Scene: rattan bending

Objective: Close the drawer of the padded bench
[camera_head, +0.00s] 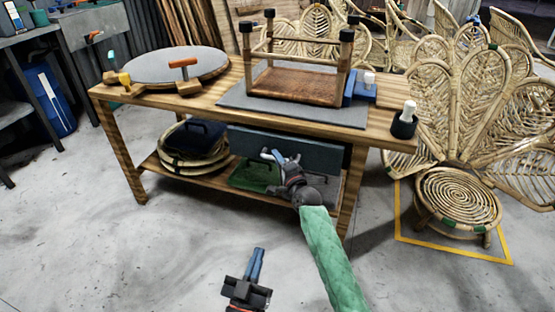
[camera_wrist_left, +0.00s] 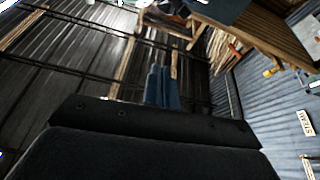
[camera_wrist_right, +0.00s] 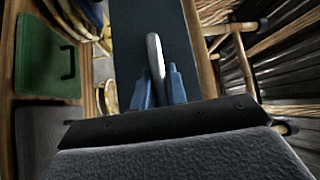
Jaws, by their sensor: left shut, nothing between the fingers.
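The padded bench (camera_head: 215,108) is a wooden workbench with a grey mat (camera_head: 240,96) on its top. Its drawer (camera_head: 318,154) has a dark blue-grey front under the right part of the top; how far out it stands is hard to tell. My right gripper (camera_head: 276,158) is at the drawer front, and in the right wrist view its blue fingers (camera_wrist_right: 162,88) are on both sides of the pale drawer handle (camera_wrist_right: 155,52), closed on it. My left gripper (camera_head: 257,262) is shut and empty, low in front of the bench over the floor.
A small rattan-legged table frame (camera_head: 300,86) and a round grey pad (camera_head: 175,64) stand on the bench top. Rattan coils (camera_head: 190,145) and a green box (camera_head: 250,178) lie on the lower shelf. A rattan chair (camera_head: 458,200) is at right. Floor in front is clear.

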